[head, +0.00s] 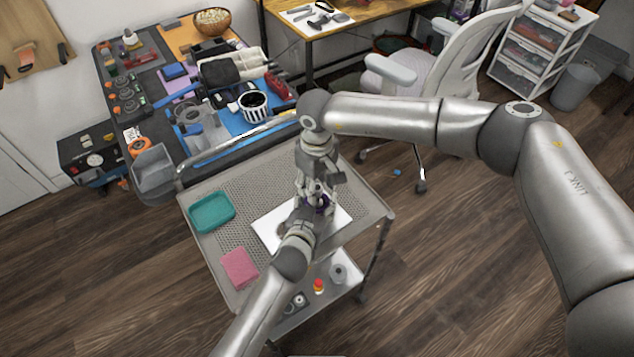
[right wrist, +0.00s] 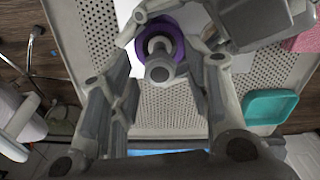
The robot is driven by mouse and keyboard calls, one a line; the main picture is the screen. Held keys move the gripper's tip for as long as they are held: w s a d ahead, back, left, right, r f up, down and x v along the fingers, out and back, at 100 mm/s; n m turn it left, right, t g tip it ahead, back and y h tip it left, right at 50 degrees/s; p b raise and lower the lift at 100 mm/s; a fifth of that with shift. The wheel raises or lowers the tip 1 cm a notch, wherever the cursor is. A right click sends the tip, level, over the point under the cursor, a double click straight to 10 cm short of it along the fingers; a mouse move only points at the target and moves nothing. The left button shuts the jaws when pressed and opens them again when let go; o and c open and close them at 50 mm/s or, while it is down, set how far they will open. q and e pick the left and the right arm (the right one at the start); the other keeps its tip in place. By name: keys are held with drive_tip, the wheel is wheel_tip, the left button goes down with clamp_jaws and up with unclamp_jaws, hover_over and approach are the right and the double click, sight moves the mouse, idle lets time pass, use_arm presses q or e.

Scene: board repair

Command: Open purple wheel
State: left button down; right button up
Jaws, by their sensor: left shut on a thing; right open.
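The purple wheel (head: 323,203) is above the white sheet (head: 268,229) on the cart, mostly hidden by my grippers. In the right wrist view it is a purple ring (right wrist: 176,50) with a grey round hub (right wrist: 160,70) in its middle. My left gripper (head: 310,208) comes from below and is shut at the purple wheel; its fingertips are mostly hidden. My right gripper (head: 318,188) points down from above and is open, and its fingers (right wrist: 172,45) stand on both sides of the wheel. I cannot tell whether they touch it.
The perforated cart top (head: 345,178) also bears a teal tray (head: 212,212) and a pink cloth or sponge (head: 240,268). A cluttered workbench (head: 140,105) stands behind on the left. An office chair (head: 440,65) stands behind on the right. The cart's right corner is clear.

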use_arm(q)
drive_tip(key=shift+f, duration=0.1)
use_arm(e)
drive_tip(key=shift+r, duration=2.3)
drive_tip(key=m, duration=0.4)
drive_tip(key=shift+r+m, duration=0.2)
drive_tip(key=shift+m, duration=0.1)
drive_tip(key=m, duration=0.6)
drive_tip(key=shift+a+r, duration=0.1)
drive_tip(key=shift+r, duration=0.15)
drive_tip(key=m, duration=0.6)
drive_tip(key=shift+r, duration=0.3)
drive_tip(key=m, duration=0.6)
drive_tip(key=shift+r, duration=0.25)
drive_tip(key=m, duration=0.3)
drive_tip(key=shift+r+m, duration=0.15)
drive_tip(key=shift+m, duration=0.15)
drive_tip(key=m, duration=0.4)
drive_tip(key=shift+r+m, duration=0.2)
drive_tip(key=shift+m, duration=0.1)
drive_tip(key=m, duration=0.3)
drive_tip(key=shift+r, duration=0.15)
drive_tip(key=m, duration=0.4)
drive_tip(key=shift+r, duration=0.15)
drive_tip(key=shift+f, duration=3.95)
drive_tip(key=shift+c, duration=0.3)
